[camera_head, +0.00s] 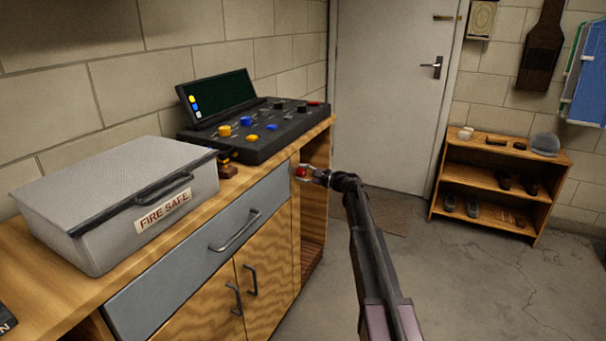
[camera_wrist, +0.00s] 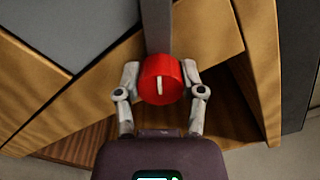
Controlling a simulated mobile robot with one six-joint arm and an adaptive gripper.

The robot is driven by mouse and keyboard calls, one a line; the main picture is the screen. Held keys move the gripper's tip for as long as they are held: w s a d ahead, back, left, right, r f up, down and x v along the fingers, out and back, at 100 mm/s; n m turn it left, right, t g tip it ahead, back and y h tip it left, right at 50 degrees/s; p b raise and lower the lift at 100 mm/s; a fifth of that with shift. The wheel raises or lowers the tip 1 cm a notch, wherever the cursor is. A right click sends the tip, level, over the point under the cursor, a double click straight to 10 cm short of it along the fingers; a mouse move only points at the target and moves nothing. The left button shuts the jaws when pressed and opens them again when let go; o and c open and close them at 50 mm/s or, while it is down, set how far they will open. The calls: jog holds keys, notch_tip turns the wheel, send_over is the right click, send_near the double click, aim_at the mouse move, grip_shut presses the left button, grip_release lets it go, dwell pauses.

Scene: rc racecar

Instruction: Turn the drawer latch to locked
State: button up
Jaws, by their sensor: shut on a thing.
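The drawer latch is a round red knob (camera_wrist: 160,80) with a white line on its face, at the right end of the grey drawer front. In the wrist view the white line stands nearly upright. The knob also shows small in the head view (camera_head: 301,171). My gripper (camera_wrist: 160,84) has one finger on each side of the knob and is shut on it. The grey drawer (camera_head: 200,245) has a metal handle (camera_head: 235,231) and looks closed. The knob's far side is hidden.
A grey fire safe box (camera_head: 115,200) and a black control panel (camera_head: 255,132) stand on the wooden counter. Cupboard doors (camera_head: 265,285) lie below the drawer. A low shoe shelf (camera_head: 500,182) and a door (camera_head: 390,90) are at the back. Floor to the right is clear.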

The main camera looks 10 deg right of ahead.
jog(key=n, duration=0.6)
jog(key=shift+a+f+n, duration=0.1)
jog(key=shift+a+n, duration=0.1)
jog(key=shift+n, duration=0.1)
dwell(0.4)
jog(key=o, duration=1.1)
jog(key=shift+o, duration=0.2)
jog(key=shift+d, duration=0.1)
jog(key=shift+d, duration=0.1)
jog(key=v, duration=1.2)
jog(key=shift+s, duration=0.1)
